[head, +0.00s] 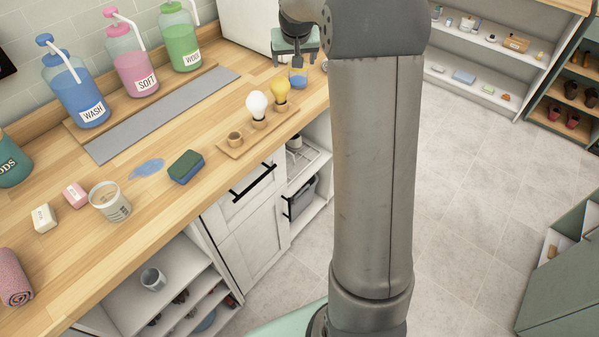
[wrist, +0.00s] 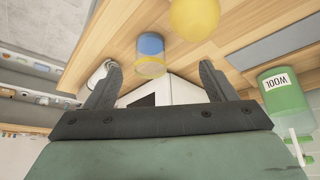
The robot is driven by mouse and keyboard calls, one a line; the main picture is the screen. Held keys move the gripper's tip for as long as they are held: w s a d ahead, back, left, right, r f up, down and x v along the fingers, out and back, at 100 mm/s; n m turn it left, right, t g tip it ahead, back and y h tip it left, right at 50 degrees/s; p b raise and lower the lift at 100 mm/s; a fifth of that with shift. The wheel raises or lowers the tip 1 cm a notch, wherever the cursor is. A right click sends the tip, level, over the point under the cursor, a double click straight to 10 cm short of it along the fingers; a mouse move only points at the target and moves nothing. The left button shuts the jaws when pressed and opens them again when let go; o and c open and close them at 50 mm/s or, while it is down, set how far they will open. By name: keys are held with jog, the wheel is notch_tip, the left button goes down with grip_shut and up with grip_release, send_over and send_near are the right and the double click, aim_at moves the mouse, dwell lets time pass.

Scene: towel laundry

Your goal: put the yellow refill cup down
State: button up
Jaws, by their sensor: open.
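The yellow refill cup appears to be the small cup with a yellowish upper part and blue lower part (head: 298,79). It stands upright on the wooden counter, beyond the small board. In the wrist view the cup (wrist: 151,56) shows between the lines of my two fingers, apart from both. My gripper (wrist: 160,68) is open, with nothing held between its fingers.
Nearby, a board (head: 228,149) carries a yellow ball (head: 281,89), a white ball (head: 257,105) and a small wooden cup (head: 235,138). WASH (head: 75,88), SOFT (head: 131,62) and WOOL (head: 181,38) bottles stand along the wall. A grey mat (head: 150,120) lies before them.

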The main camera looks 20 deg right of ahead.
jog(key=s+a+f+n+g, duration=0.1)
jog(key=s+a, duration=0.4)
jog(key=s, duration=0.8)
jog(key=s+a+f+n+g+y, duration=0.1)
jog(key=s+a, duration=0.4)
jog(key=s, duration=0.8)
jog(key=s+a+f+n+g, duration=0.1)
jog(key=s+a+f+g, duration=0.2)
jog(key=s, duration=1)
jog(key=a+f, duration=0.1)
jog(key=a, duration=0.2)
jog(key=shift+s+y, duration=0.25)
jog(key=shift+y, duration=0.15)
